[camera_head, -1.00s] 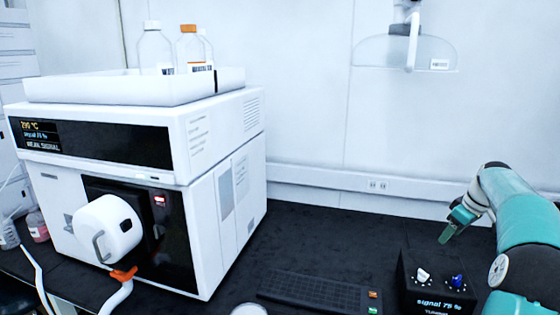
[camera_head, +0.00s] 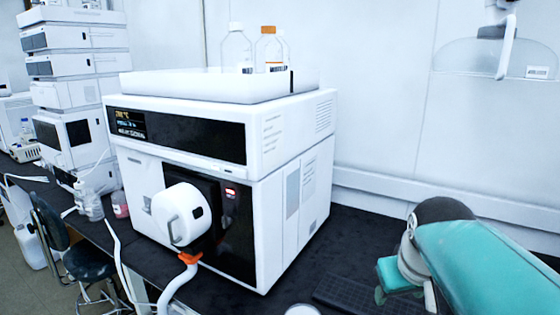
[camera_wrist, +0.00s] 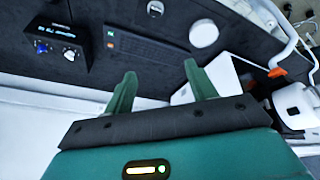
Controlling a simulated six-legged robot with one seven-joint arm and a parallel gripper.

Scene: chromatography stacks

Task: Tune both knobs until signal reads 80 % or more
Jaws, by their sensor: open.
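The black tuner box (camera_wrist: 62,22) shows at the upper left of the wrist view, tilted in the picture. It has a blue knob (camera_wrist: 40,47) and a white knob (camera_wrist: 69,54) on its face. Its lit blue readout is too small to read surely now. The box is not visible in the head view. My gripper (camera_wrist: 161,82) is open and empty, with its two green fingers apart and clear of both knobs. The white instrument (camera_head: 285,150) carries a dark display (camera_head: 130,122) with orange and white text, too blurred to read surely.
A dark keypad (camera_wrist: 150,47) lies beside the tuner box, and a round white object (camera_wrist: 204,33) lies beyond it. Bottles, one with an orange cap (camera_head: 268,48), stand in a tray (camera_head: 200,84) on the instrument. A chair (camera_head: 85,262) stands at left.

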